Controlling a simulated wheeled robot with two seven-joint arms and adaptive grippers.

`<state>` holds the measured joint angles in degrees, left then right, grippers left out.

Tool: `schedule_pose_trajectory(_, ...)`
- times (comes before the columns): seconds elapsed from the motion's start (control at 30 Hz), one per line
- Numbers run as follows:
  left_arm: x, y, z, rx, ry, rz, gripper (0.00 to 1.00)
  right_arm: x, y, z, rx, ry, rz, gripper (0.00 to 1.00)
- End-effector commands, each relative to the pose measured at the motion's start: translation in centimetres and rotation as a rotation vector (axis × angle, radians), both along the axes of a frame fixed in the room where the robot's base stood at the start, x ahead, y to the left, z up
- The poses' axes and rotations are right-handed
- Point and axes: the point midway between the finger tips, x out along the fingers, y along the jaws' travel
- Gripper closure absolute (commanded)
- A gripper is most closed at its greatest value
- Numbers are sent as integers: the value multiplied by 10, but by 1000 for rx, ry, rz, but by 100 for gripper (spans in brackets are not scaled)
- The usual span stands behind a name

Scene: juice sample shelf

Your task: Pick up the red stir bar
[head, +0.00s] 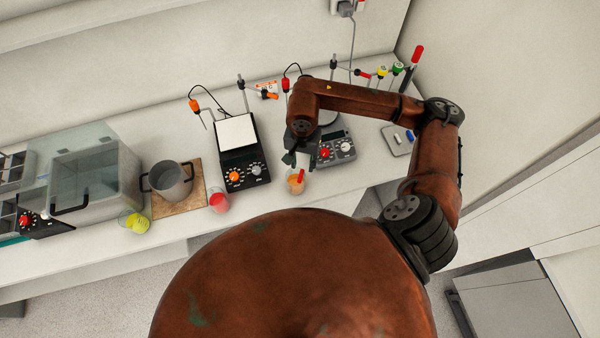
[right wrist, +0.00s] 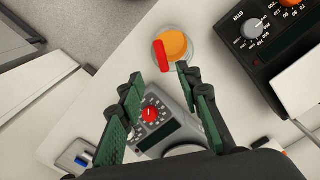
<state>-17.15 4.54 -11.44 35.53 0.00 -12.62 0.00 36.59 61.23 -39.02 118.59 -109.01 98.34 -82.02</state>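The red stir bar (right wrist: 161,56) shows at the edge of a small glass beaker with orange liquid (right wrist: 174,44) in the right wrist view. It also shows in the head view (head: 301,175), at the upper right of the beaker (head: 294,187). I cannot tell whether the bar is inside the glass or above its rim. My right gripper (right wrist: 160,74) is open, its green-padded fingers apart with nothing between them. The bar lies just beyond the fingertips. In the head view this gripper (head: 291,158) is beside the beaker, partly hidden by its own arm. My left gripper is out of view.
A stirrer with a red knob (head: 336,149) stands right of the beaker, another with a white plate (head: 237,133) to the left. A tray (head: 398,148) with a blue and a white bar lies right. Beakers with red (head: 219,203) and yellow liquid (head: 135,222) stand left.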

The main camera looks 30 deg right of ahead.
Motion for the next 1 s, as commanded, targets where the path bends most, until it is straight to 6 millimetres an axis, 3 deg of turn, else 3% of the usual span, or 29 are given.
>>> schedule_pose_trajectory(0.3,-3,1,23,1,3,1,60,-1,5,-37,6,5,-4,68)
schedule_pose_trajectory(0.5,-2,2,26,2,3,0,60,1,4,-58,5,1,-3,68)
schedule_pose_trajectory(0.73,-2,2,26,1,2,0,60,1,4,-60,5,-1,-2,68)
schedule_pose_trajectory(1.0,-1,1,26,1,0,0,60,1,4,-60,5,-1,-3,87)
